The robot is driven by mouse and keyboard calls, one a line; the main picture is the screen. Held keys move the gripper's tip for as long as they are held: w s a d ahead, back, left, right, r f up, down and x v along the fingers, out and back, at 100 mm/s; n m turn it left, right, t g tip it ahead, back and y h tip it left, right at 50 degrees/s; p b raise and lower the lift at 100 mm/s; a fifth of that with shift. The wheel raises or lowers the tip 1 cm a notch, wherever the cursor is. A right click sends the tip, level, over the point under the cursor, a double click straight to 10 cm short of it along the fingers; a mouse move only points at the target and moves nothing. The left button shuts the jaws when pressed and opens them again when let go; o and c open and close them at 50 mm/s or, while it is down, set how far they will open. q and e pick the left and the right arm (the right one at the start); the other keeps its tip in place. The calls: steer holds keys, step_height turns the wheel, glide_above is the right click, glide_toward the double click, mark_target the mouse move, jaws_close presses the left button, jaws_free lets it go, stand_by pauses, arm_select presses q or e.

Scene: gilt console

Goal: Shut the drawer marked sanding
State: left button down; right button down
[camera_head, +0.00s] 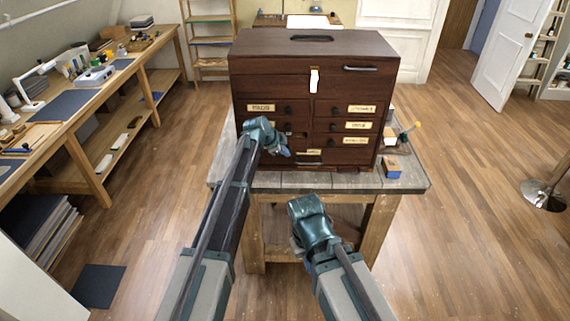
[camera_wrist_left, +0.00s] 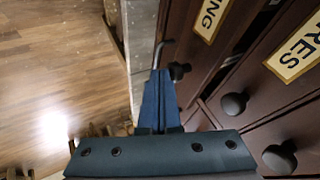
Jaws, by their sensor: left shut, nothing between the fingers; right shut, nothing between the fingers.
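The dark wooden chest (camera_head: 314,60) has small labelled drawers. In the left wrist view a label ending in "NG" (camera_wrist_left: 211,16) fits the sanding drawer; the rest is out of frame. Its front has a round dark knob (camera_wrist_left: 180,71), and a dark gap shows between it and the neighbouring drawer. How far it stands out I cannot tell. My left gripper (camera_head: 284,151) is at the chest's lower left front, hiding drawer fronts there. Its blue fingers (camera_wrist_left: 160,98) are shut and empty, their tips close beside the knob; contact is unclear. My right gripper (camera_head: 304,262) is shut, low before the table.
The chest stands on a grey-topped table (camera_head: 405,180). Another label ending in "RES" (camera_wrist_left: 298,48) and more knobs are close by. A workbench (camera_head: 110,90) runs along the left.

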arm_select(q)
steer(key=w, duration=0.5)
steer(key=shift+r, duration=0.1)
arm_select(e)
steer(key=shift+s, duration=0.1)
stand_by(0.3)
